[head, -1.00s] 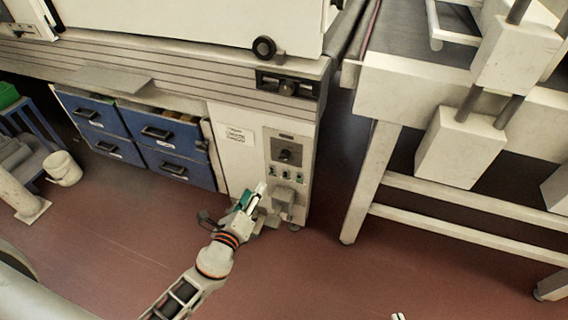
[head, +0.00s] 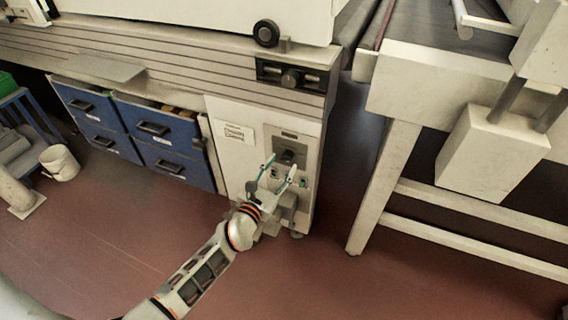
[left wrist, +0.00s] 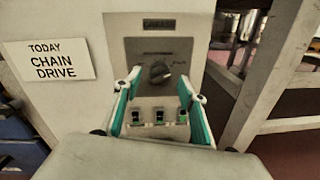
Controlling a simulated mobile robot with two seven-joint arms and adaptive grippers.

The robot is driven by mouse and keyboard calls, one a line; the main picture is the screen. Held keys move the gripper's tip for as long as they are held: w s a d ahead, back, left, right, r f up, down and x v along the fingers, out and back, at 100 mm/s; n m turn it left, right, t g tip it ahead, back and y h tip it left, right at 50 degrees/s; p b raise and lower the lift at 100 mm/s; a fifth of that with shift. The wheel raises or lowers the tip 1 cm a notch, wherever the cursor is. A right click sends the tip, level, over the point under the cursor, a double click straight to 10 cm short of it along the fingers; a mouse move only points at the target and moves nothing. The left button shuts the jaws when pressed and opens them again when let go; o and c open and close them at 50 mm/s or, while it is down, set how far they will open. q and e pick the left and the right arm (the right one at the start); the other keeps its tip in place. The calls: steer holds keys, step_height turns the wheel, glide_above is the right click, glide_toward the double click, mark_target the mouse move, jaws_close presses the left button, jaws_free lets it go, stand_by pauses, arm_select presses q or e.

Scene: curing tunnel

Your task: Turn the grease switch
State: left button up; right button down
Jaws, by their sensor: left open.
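The grease switch is a dark rotary knob (head: 287,156) on a grey plate on the front of the machine's cream cabinet. In the left wrist view the knob (left wrist: 159,72) sits just beyond the fingertips, below a small dark label that I cannot read with certainty. My left gripper (head: 281,164) is open, its two green-and-white fingers spread in front of the plate. In the left wrist view the fingers (left wrist: 160,88) stand to either side below the knob, and nothing is between them. The knob's exact setting is hard to read. My right gripper is out of view.
Several small switches (left wrist: 160,117) sit below the knob, one green. A sign reading "TODAY CHAIN DRIVE" (left wrist: 50,60) is left of the plate. Blue drawers (head: 170,148) are further left. A cream-legged conveyor frame (head: 385,185) stands to the right. The red floor (head: 350,290) in front is clear.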

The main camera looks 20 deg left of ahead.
arm_select(q)
steer(key=shift+w+d+f, duration=0.1)
steer(key=shift+w, duration=0.85)
steer(key=c, duration=1.1)
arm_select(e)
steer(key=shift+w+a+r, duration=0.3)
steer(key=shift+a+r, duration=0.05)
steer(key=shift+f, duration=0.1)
